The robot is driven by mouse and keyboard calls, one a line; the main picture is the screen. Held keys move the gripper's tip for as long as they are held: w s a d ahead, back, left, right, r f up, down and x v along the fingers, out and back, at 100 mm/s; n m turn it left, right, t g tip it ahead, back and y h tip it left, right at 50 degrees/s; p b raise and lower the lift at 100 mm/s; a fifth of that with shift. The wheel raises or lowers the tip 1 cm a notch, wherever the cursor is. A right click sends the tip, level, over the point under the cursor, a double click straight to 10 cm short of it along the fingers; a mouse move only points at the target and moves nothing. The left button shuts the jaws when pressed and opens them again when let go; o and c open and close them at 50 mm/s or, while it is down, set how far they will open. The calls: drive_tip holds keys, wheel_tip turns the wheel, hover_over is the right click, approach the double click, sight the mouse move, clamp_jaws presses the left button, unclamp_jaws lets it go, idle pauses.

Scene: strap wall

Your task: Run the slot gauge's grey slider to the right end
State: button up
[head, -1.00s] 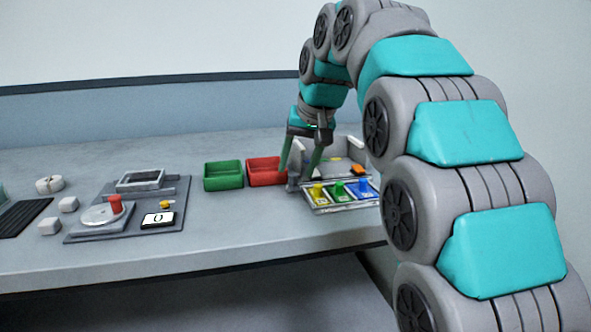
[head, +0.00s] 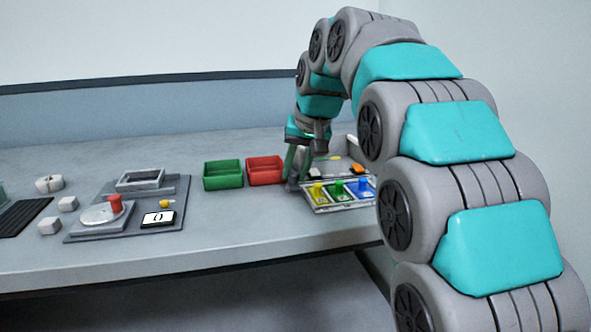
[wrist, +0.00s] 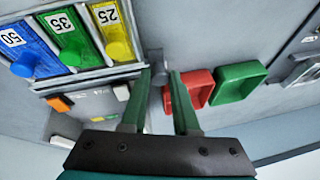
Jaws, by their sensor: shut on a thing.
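The slot gauge (head: 335,208) is a pale tray near the bench's right end, with yellow, green and blue slots. The wrist view shows the slots from above, marked 25 (wrist: 110,35), 35 (wrist: 68,38) and 50 (wrist: 27,48), each with a round knob. The grey slider (wrist: 157,65) is beside the yellow slot, at the gauge's left end in the head view. My gripper (wrist: 160,73) is shut on it, one green finger on each side. In the head view my gripper (head: 298,178) is low at that end, and the slider is mostly hidden behind the fingers.
A red bin (head: 265,172) and a green bin (head: 223,175) stand just left of the gauge. Further left is a grey plate with a red-knobbed dial (head: 115,205).

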clamp_jaws()
idle(0.5)
drive_tip(key=shift+d, duration=0.15)
